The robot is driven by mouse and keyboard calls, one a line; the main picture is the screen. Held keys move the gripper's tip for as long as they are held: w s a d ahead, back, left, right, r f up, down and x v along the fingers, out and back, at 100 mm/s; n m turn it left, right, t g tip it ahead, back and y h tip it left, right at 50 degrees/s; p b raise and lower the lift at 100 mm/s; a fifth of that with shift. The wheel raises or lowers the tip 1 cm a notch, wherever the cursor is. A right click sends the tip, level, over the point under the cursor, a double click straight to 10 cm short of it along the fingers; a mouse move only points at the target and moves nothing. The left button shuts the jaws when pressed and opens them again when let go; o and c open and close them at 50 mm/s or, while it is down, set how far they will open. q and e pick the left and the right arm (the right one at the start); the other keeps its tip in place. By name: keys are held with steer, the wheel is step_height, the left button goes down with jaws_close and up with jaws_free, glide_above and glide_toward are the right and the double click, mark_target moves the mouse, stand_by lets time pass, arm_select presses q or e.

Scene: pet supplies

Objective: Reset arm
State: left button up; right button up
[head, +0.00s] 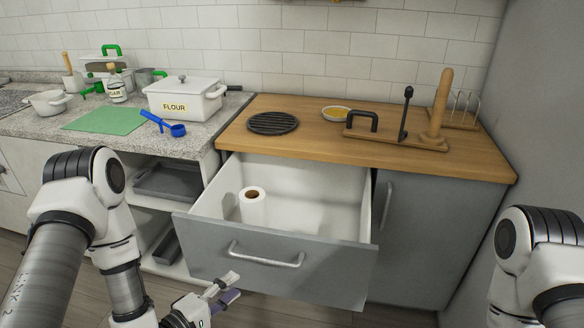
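My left arm comes in from the left, and its gripper (226,290) is low in the head view, in front of the drawer's left part. Its two fingers look spread apart, with nothing seen between them. The gripper is apart from the drawer handle (266,257). My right arm shows at the right edge; its gripper is out of view. The grey drawer (200,236) is pulled out, and a white paper roll (253,207) stands upright inside it.
On the stone counter are a flour box (184,100), a blue scoop (165,125) and a green mat (105,120). Open shelves hold grey trays (168,184).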

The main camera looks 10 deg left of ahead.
arm_select(q)
steer(key=s+d+f+m+g+y+p, duration=0.1)
steer(key=s+f+m+g+y, duration=0.3)
steer(key=s+f+m+g, duration=0.65)
steer(key=s+a+f+m+g+y, duration=0.2)
steer(key=s+f, duration=0.4)
steer(key=s, duration=0.5)
steer(key=shift+s+a+f+m+g+y, duration=0.15)
steer(key=shift+s+a+m+g+y, duration=0.25)
steer(key=shift+a+g, duration=0.55)
